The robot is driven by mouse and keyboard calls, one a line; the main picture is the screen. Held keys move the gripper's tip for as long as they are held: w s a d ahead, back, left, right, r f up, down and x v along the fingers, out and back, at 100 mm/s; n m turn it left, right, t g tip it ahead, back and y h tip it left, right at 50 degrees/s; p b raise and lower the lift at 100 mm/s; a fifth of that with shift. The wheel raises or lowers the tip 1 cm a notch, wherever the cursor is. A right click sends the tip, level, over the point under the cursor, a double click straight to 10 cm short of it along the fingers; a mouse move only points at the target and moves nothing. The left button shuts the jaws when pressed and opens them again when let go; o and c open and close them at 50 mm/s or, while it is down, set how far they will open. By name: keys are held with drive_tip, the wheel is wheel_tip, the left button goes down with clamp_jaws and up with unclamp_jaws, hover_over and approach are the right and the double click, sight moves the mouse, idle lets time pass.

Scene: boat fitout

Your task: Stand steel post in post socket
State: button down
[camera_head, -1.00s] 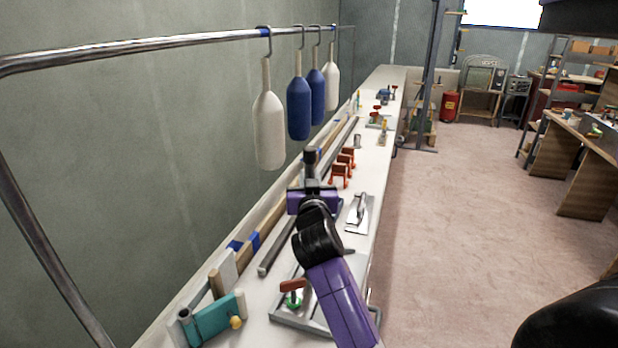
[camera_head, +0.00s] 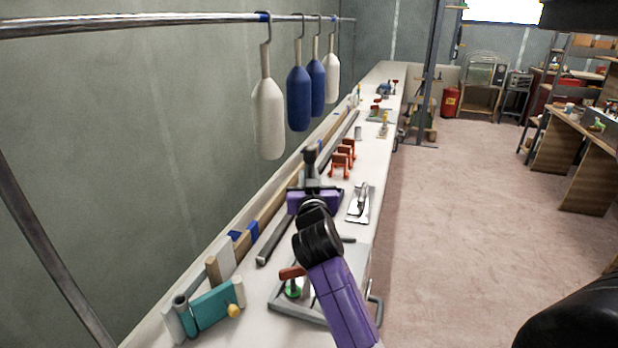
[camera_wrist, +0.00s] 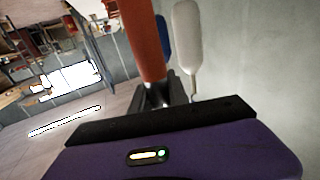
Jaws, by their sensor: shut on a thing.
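My gripper (camera_head: 310,172) is over the long white bench in the head view. It is shut on a reddish-brown round bar (camera_wrist: 146,42), seen in the wrist view between the dark fingers (camera_wrist: 165,92); I take it for the steel post. The wrist picture is upside down, so the bar runs downward from the fingers. Its far end is out of frame, and my gripper and arm hide most of it in the head view. A short grey upright cylinder (camera_head: 357,132) stands farther along the bench; I cannot tell whether it is the post socket.
White and blue fenders (camera_head: 299,98) hang from a metal rail (camera_head: 170,24) above left. A long grey bar (camera_head: 272,243) lies along the bench.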

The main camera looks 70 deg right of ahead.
drive_tip(key=c, duration=1.2)
unclamp_jaws()
drive_tip(key=b+v, duration=0.1)
drive_tip(key=v, duration=0.6)
drive_tip(key=shift+s+a, duration=0.2)
drive_tip(key=shift+a, duration=0.15)
